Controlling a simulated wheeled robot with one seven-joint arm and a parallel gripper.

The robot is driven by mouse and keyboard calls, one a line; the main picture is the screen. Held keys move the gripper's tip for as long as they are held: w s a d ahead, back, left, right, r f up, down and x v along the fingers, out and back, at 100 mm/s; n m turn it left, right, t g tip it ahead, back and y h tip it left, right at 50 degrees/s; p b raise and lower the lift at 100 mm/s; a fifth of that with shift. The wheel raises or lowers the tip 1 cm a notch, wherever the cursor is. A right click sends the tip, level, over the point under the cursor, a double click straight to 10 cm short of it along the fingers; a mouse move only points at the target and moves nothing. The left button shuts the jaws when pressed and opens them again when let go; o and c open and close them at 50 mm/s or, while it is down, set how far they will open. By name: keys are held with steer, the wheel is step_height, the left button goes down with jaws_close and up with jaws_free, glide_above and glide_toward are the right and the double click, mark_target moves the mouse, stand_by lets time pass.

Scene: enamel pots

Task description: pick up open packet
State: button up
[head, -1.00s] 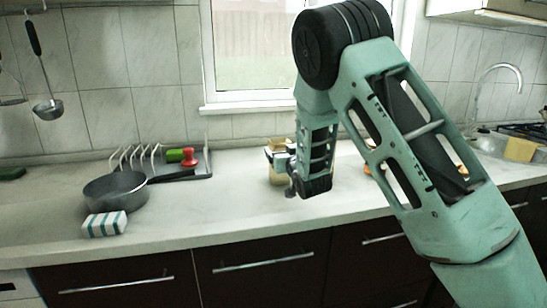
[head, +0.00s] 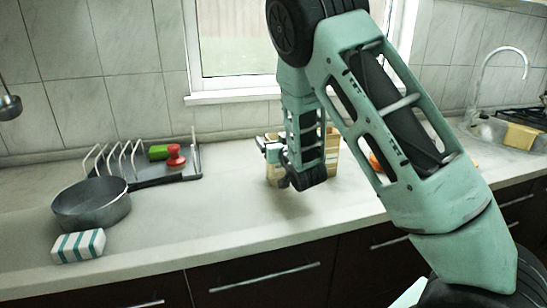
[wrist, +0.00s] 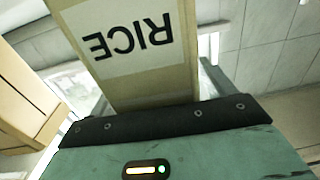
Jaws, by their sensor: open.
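A tan packet with a white label reading RICE (wrist: 135,45), upside down in the picture, fills the upper middle of the wrist view. It lies between the two fingers of my gripper (wrist: 158,88), which stand apart on either side of it with gaps showing. Whether its top is open is hidden. In the head view my gripper (head: 268,148) is low over the counter at the back, in front of tan packaging (head: 333,152) that my arm mostly covers.
The counter (head: 235,215) is clear in front of my gripper. An orange object (head: 374,162) is partly behind my arm. Another tan boxy shape (wrist: 25,100) is at left in the wrist view.

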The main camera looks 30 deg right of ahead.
steer(key=shift+r, duration=0.1)
steer(key=c, duration=1.7)
